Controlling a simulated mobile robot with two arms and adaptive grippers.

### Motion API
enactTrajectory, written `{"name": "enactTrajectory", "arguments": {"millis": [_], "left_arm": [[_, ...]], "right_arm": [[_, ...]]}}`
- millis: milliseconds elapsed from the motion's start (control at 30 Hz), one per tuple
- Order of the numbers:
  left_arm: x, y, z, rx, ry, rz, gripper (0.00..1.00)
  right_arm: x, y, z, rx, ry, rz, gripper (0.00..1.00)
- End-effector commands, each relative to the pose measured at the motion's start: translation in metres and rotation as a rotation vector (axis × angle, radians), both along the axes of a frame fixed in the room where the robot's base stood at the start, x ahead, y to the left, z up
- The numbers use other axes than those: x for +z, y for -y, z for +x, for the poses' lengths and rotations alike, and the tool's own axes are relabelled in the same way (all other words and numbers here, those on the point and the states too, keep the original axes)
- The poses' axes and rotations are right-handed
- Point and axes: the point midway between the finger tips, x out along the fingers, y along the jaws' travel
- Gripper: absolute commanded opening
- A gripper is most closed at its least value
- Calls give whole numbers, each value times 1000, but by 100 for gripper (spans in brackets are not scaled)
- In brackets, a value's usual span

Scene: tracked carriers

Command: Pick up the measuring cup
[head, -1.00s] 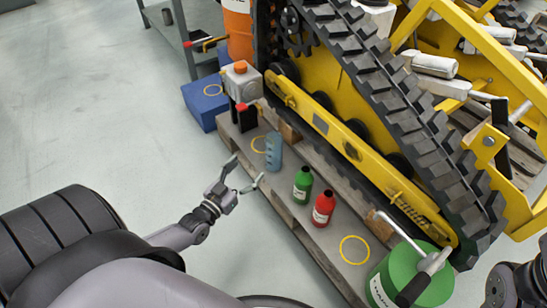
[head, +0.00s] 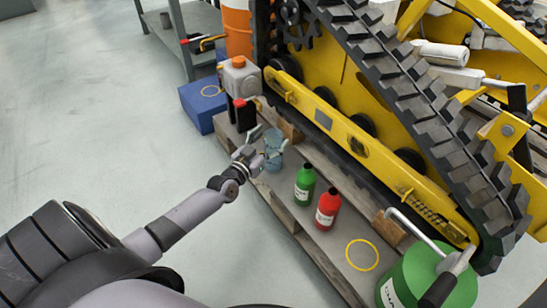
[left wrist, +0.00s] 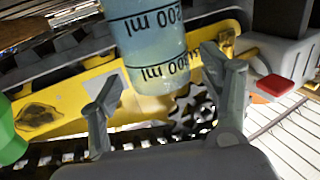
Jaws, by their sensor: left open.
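The measuring cup (head: 274,150) is translucent blue and stands on the wooden platform beside the tracked machine. My left gripper (head: 262,146) is open at the cup, partly covering it in the head view. In the left wrist view the cup (left wrist: 155,45) has dark volume marks and appears between the two spread fingers of the gripper (left wrist: 162,68). The fingers are not visibly closed on it. My right gripper is not in view.
A green bottle (head: 304,185) and a red bottle (head: 327,210) stand in front of the cup. A grey container with an orange cap (head: 239,75) is behind it. A green canister (head: 425,275) stands at lower right. The yellow machine (head: 345,140) borders the platform.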

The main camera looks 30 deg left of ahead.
Motion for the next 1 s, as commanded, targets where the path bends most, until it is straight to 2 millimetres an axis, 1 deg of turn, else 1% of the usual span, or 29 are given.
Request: {"name": "enactTrajectory", "arguments": {"millis": [33, 133, 433, 1000], "left_arm": [[-3, 0, 8, 2, 3, -1, 71], [-2, 0, 16, 1, 2, -2, 71], [0, 0, 19, 1, 0, 0, 70], [0, 0, 18, 1, 0, 0, 32]], "right_arm": [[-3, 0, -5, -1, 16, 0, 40], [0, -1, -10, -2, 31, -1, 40], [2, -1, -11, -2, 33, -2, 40], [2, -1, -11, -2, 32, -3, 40]]}}
